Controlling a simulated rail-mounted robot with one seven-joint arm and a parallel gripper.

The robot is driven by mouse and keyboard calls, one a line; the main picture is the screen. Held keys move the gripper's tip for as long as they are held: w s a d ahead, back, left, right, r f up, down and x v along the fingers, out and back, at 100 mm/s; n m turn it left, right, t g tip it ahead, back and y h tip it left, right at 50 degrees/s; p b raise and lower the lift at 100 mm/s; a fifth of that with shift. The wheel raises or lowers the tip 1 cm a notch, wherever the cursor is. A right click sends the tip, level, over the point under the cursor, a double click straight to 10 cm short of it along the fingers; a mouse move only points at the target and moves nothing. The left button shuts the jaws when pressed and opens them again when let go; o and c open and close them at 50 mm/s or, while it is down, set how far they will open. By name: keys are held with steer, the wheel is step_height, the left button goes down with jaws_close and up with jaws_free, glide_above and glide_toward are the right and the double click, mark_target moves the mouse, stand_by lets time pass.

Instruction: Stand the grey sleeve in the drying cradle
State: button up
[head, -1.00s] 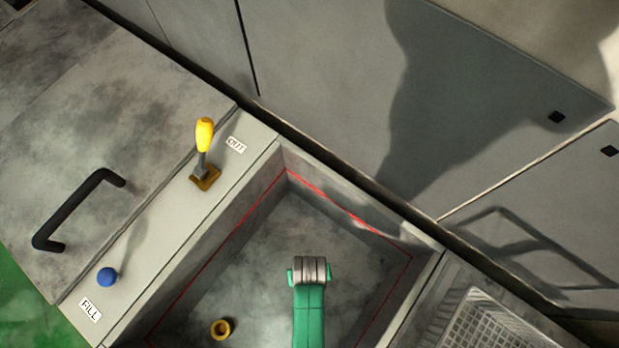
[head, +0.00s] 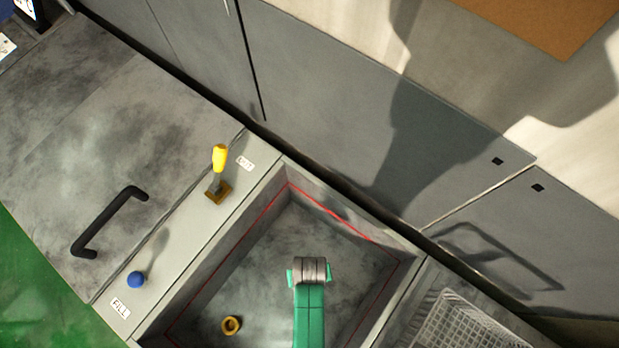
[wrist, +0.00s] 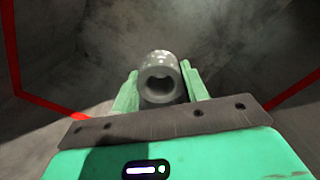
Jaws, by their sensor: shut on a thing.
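The grey sleeve (wrist: 160,78) is a short hollow cylinder between the two green fingers of my gripper (wrist: 161,84) in the wrist view. The gripper is shut on it, and its open end faces the wrist camera. I cannot identify the drying cradle in either view.
A brass ring (head: 231,325) lies on the basin floor. A red line runs around the basin walls. A yellow-handled lever (head: 219,160) and a blue knob (head: 136,280) stand on the left ledge. A light mesh basket (head: 465,328) is at the lower right.

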step_height(320, 180, up, 17)
steer(key=p, duration=1.6)
steer(key=shift+f, duration=0.1)
